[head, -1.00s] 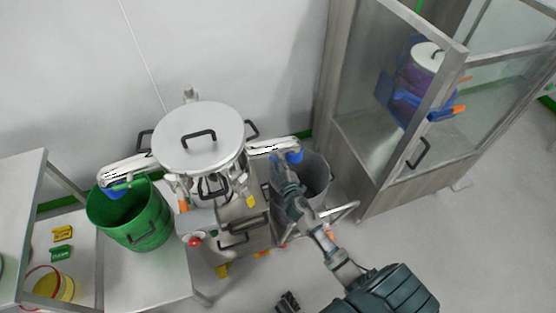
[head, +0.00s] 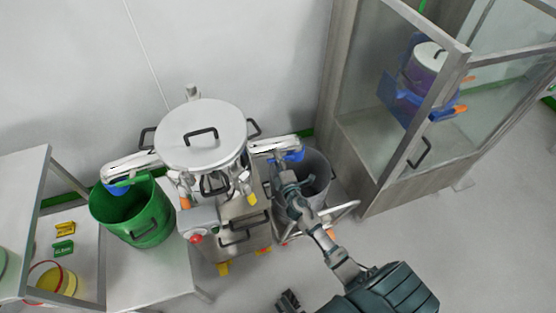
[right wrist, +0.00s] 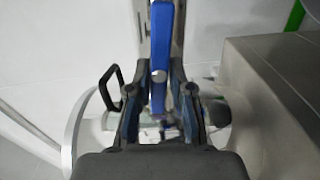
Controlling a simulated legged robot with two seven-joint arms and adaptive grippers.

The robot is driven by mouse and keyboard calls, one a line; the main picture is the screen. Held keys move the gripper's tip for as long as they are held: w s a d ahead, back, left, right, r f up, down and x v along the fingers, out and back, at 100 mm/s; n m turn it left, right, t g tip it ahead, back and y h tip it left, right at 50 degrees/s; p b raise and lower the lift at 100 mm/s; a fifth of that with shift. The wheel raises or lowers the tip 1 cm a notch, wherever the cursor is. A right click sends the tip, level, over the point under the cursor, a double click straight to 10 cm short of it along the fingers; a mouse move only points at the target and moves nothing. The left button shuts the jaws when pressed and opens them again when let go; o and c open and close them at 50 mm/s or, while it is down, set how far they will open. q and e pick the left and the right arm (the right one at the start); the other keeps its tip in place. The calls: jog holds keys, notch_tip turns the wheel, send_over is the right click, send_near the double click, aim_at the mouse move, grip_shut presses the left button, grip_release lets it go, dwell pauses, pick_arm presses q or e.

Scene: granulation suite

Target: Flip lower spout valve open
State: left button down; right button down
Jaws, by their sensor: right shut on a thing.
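The granulator with a round steel lid (head: 200,136) stands by the back wall, with a white spout on each side. A blue valve handle (head: 291,156) sits at the end of the right spout (head: 272,146), above a grey bin (head: 317,180). My right gripper (head: 287,178) is at this handle. In the right wrist view the blue handle (right wrist: 161,45) runs upright between the fingers of my right gripper (right wrist: 159,95), which is shut on it. Dark fingers at the bottom edge, seemingly my left gripper (head: 289,301), show only in part.
The left spout has another blue handle (head: 117,187), above a green bin (head: 133,212) on a steel table (head: 150,275). A red button (head: 196,239) is on the machine's front. A glass-doored cabinet (head: 390,120) stands at the right. Floor at the lower right is clear.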

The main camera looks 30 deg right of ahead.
jog(key=shift+f+n, duration=0.3)
jog(key=shift+n, duration=0.1)
dwell(0.7)
dwell(0.6)
